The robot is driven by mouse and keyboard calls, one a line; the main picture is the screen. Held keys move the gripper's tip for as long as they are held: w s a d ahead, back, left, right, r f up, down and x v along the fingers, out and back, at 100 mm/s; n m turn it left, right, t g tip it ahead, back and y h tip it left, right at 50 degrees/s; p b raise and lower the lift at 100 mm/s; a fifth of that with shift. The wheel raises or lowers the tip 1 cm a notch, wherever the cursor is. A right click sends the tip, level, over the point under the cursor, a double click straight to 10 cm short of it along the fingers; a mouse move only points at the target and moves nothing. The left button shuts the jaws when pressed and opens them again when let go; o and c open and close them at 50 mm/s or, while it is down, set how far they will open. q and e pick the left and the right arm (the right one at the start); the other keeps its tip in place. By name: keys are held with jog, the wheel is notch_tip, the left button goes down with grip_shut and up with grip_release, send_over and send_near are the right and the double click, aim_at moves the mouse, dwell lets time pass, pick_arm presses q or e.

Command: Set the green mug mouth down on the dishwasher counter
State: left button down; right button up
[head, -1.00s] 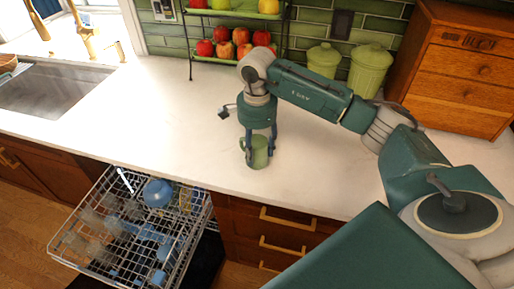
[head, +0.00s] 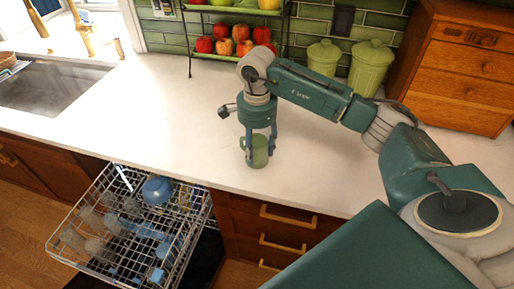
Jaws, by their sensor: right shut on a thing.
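The green mug (head: 259,152) is at the front part of the white counter (head: 160,120), just above the open dishwasher side. My right gripper (head: 258,147) points down over it and is shut on it, with a finger on each side. The mug looks upright on its axis; I cannot tell which end its mouth is at, or whether it touches the counter. My left gripper is not in view.
The dishwasher rack (head: 130,235) is pulled out below the counter with glasses and blue dishes. A sink (head: 50,86) lies at left. An apple stand (head: 235,50), green canisters (head: 370,68) and a wooden drawer box (head: 458,75) stand behind. The counter left of the mug is clear.

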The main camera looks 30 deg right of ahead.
jog(key=o, duration=1.2)
jog(key=shift+o, duration=0.2)
notch_tip(320, 180, up, 12)
jog(key=shift+r, duration=0.1)
